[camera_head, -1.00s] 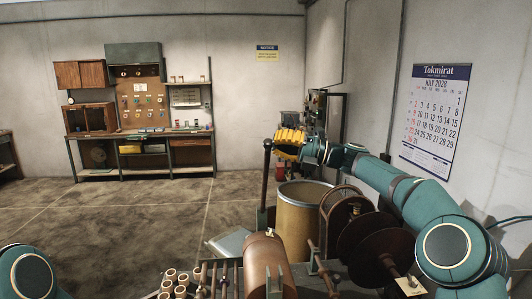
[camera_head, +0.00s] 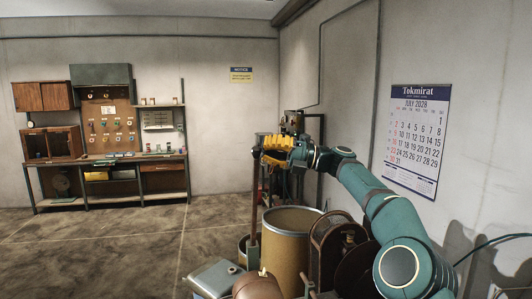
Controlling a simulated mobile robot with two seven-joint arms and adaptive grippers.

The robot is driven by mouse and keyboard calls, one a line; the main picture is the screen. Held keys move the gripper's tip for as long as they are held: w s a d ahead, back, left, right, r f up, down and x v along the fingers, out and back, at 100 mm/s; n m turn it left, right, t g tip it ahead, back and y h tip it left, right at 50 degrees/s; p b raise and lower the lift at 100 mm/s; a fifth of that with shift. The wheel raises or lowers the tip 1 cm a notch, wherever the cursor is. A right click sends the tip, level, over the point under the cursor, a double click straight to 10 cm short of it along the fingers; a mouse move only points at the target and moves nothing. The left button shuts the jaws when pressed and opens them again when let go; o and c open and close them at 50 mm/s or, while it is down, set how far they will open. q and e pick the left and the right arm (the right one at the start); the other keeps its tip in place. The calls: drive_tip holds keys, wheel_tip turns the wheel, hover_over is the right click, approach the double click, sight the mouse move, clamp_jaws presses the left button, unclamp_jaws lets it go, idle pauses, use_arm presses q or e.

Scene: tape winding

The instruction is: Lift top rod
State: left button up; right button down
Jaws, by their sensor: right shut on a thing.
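An upright brown rod (camera_head: 253,215) with a dark rounded top (camera_head: 256,152) stands near the middle of the view, in front of the drum. My right gripper (camera_head: 264,152), with yellow fingers, reaches in from the right at the height of the rod's top. It is shut on the rod at its upper end; the fingertips are small in the view and partly hide the contact. My left gripper is out of view.
A tan drum (camera_head: 284,240) stands behind the rod. A wooden-framed reel stand (camera_head: 330,240) is to its right, beneath my right arm. A grey metal can (camera_head: 217,276) and a brown roller (camera_head: 257,287) are at the bottom. Open floor lies to the left.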

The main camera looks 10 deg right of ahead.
drive_tip(key=shift+w+a+r, duration=0.1)
drive_tip(key=shift+w+a, duration=0.05)
idle(0.5)
drive_tip(key=v, duration=1.1)
drive_tip(key=c, duration=1.7)
unclamp_jaws()
drive_tip(key=shift+d, duration=0.65)
clamp_jaws()
